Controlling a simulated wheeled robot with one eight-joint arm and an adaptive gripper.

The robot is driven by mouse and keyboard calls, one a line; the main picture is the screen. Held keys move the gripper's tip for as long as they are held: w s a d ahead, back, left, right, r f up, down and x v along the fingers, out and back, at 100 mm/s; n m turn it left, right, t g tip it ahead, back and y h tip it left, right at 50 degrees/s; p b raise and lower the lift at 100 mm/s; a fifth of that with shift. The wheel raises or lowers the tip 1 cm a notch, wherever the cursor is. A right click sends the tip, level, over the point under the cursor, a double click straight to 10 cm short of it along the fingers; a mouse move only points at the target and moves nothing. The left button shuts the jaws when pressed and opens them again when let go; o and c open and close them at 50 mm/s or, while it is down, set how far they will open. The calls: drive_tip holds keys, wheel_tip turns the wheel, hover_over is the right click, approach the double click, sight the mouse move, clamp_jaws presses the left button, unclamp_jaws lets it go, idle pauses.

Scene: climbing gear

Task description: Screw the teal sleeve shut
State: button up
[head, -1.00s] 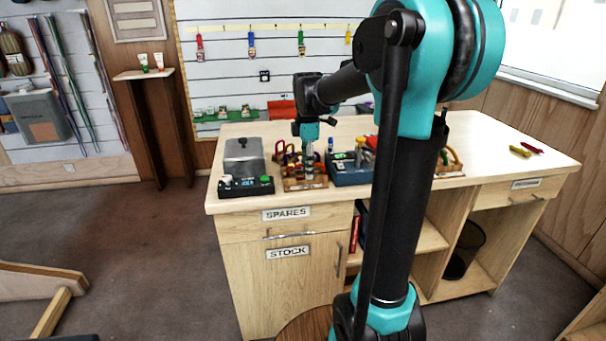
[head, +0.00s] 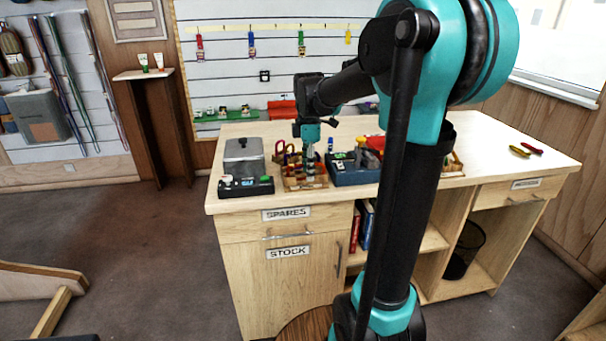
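A wooden rack (head: 306,184) with several coloured carabiners (head: 288,158) stands near the front edge of the workbench. My gripper (head: 310,157) points down over the rack, at its middle, among the carabiners. The fingers are too small to tell whether they are open, shut or touching anything. The teal sleeve cannot be made out; the teal visible at the wrist is part of my own arm.
A grey lidded box (head: 243,158) and a dark device with a small screen (head: 246,186) stand left of the rack. A dark blue tray (head: 352,176) stands close on its right. The bench top (head: 480,146) is mostly clear at the right, apart from yellow and red tools (head: 520,151).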

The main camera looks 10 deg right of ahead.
drive_tip(key=shift+r, duration=1.35)
drive_tip(key=shift+w, duration=0.7)
drive_tip(key=shift+d+f, duration=0.1)
drive_tip(key=shift+f, duration=1.35)
drive_tip(key=shift+s, duration=0.75)
